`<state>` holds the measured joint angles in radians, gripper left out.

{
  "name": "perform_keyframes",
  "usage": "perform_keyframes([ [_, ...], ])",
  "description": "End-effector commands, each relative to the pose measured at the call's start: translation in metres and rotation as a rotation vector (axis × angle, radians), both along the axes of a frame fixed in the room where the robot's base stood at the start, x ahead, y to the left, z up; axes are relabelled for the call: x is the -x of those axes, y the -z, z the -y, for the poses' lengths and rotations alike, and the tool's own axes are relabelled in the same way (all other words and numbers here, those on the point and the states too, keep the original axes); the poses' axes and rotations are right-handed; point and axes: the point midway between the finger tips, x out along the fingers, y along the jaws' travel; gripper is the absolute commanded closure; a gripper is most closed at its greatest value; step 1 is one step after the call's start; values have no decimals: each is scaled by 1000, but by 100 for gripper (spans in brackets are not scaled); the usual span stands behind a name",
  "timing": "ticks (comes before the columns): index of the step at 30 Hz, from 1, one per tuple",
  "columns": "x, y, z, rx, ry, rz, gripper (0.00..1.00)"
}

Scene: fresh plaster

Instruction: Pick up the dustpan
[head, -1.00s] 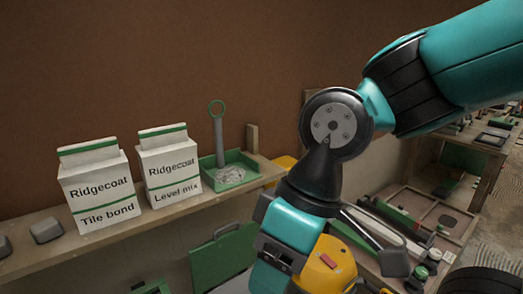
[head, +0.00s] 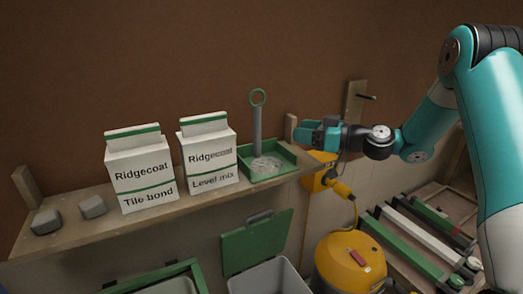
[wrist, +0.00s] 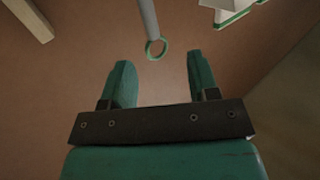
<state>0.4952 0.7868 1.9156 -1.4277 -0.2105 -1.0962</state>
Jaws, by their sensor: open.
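The dustpan (head: 285,157) is a green pan with a grey upright handle topped by a green ring (head: 258,97). It stands at the right end of the shelf, beside the Level mix carton, with some pale debris in the pan. My gripper (head: 301,133) is just right of the handle in the head view, pointing left, open and empty. In the wrist view the handle (wrist: 147,14) and its ring lie beyond the two open fingertips (wrist: 160,62). The pan is out of sight there. I see no contact between the fingers and the handle.
Two cartons, Tile bond (head: 141,172) and Level mix (head: 209,155), stand left of the dustpan on the shelf (head: 88,229). A wooden bracket (head: 291,127) rises behind my gripper. A yellow vacuum (head: 350,264) and bins are below.

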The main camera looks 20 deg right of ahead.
Motion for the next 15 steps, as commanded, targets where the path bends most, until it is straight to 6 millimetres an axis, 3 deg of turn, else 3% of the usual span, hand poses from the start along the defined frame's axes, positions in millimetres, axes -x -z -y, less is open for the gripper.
perform_keyframes([
  [2,-4,2,12,-14,29,25,45],
  [5,-9,-1,13,-18,41,39,45],
  [12,-26,-5,-6,-18,36,37,45],
  [15,-43,-2,-24,-16,34,40,45],
])
